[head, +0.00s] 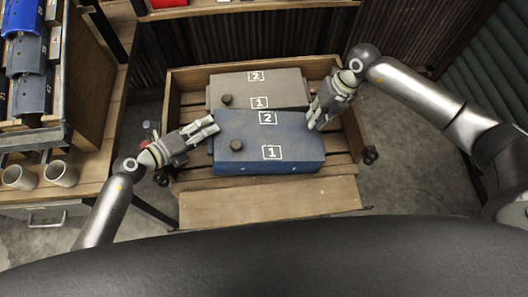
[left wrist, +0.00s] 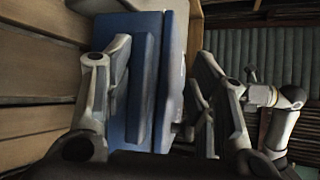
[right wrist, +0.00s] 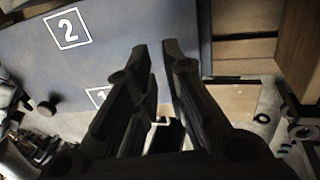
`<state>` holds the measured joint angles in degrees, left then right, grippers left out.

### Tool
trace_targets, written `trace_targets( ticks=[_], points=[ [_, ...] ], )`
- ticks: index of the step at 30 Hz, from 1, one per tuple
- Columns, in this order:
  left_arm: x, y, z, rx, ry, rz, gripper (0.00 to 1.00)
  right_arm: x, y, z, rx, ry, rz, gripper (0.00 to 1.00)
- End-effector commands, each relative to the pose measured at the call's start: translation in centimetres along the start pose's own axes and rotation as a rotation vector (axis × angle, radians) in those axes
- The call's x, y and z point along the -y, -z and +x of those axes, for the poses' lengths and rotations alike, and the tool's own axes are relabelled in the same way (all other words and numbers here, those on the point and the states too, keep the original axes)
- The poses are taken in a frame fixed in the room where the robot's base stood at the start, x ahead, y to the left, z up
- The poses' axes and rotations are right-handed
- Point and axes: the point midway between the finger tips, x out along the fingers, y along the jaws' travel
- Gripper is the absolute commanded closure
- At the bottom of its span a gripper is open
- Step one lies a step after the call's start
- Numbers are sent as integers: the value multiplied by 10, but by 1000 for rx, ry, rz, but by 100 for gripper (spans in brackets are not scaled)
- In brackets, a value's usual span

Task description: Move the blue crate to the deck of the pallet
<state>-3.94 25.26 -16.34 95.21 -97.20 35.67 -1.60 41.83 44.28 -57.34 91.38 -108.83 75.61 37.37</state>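The blue crate (head: 285,135) is a long closed box with white labels 1 and 2 and a dark knob. It lies on a low wooden slatted platform (head: 335,158), in front of a similar grey crate (head: 285,88). My left gripper (head: 215,125) is at the crate's left end. In the left wrist view its fingers stand wide apart on either side of the blue crate's end (left wrist: 145,95). My right gripper (head: 314,118) is at the crate's right end. In the right wrist view its fingertips have a narrow gap over the blue crate (right wrist: 120,40); no clear hold shows.
A wooden bench at left holds a rack of blue and grey bins (head: 30,60) and two cups (head: 60,174). A wooden board (head: 270,203) lies at the platform's front. A corrugated wall (head: 210,45) stands behind. Bare floor (head: 400,185) shows at right.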

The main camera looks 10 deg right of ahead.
Motion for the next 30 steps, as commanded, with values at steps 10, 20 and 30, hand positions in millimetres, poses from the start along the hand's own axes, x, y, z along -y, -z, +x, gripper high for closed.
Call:
trace_targets(
  ticks=[10, 20, 30],
  points=[
    [3, -3, 0, 6, 5, -2, 29, 0, 0, -1, 1, 0, 0, 80],
    [3, -3, 0, 6, 6, -3, 5, 0, 0, -1, 1, 0, 0, 80],
    [2, -2, -12, 5, 3, -3, 5, 0, 0, -1, 1, 0, 0, 80]
  ],
)
